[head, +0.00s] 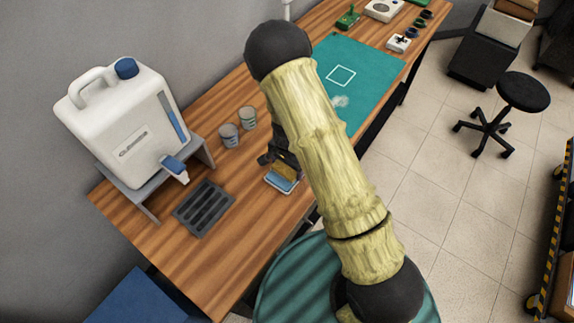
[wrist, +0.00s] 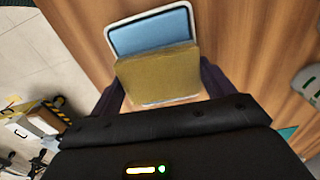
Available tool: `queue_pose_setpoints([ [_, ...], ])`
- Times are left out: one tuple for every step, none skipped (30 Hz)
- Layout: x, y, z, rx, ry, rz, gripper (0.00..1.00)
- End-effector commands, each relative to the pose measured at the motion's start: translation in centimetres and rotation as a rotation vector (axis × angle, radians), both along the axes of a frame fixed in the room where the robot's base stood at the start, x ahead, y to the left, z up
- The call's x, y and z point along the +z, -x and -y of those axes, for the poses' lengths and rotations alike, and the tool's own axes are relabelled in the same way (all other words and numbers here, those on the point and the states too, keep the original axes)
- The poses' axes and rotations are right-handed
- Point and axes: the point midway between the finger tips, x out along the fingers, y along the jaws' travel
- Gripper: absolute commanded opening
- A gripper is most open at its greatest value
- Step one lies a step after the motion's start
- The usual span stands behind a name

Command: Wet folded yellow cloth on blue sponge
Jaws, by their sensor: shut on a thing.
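The folded yellow cloth (wrist: 158,78) is a brownish-yellow block between the two dark fingers of my gripper (wrist: 161,84) in the wrist view. My gripper is shut on it. The blue sponge (wrist: 152,36) lies flat in a shallow white-rimmed tray (wrist: 188,9); the cloth covers its near part in this view. In the head view the cloth (head: 284,171) shows beneath my gripper (head: 277,160), at the sponge (head: 281,182). I cannot tell whether the cloth touches the sponge or hovers just above it. The cloth's underside is hidden.
A white jug with a blue cap (head: 128,120) stands on a grey stand at the left. A dark slotted tray (head: 204,207) lies in front of it. Two grey cups (head: 229,135) stand behind the sponge. A teal mat (head: 372,75) lies farther along the wooden bench (head: 150,220).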

Motion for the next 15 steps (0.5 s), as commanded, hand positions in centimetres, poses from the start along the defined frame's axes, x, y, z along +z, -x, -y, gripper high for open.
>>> queue_pose_setpoints([
  [-0.18,0.10,-0.02,0.001,0.000,-0.003,0.63],
  [-0.19,0.11,-0.01,0.000,0.000,-0.003,0.63],
  [-0.19,0.11,-0.01,0.000,0.000,-0.003,0.63],
  [-0.20,0.11,-0.02,0.001,0.000,-0.003,0.63],
  [-0.20,0.12,-0.01,0.001,0.000,-0.003,0.63],
  [-0.21,0.12,-0.01,0.001,0.001,-0.003,0.63],
  [-0.21,0.13,-0.02,0.001,0.001,-0.003,0.63],
  [-0.22,0.14,-0.01,0.001,0.001,-0.003,0.63],
  [-0.22,0.14,-0.01,0.001,0.001,-0.003,0.63],
  [-0.23,0.14,-0.02,0.001,0.001,-0.003,0.63],
  [-0.23,0.15,-0.01,0.001,0.001,-0.003,0.63],
  [-0.19,0.15,-0.01,0.001,0.000,-0.004,0.63],
  [-0.13,0.16,-0.02,0.001,0.000,-0.004,0.63],
  [-0.01,0.16,-0.02,0.001,0.000,-0.004,0.63],
  [0.21,0.15,-0.01,0.001,0.000,-0.004,0.63],
])
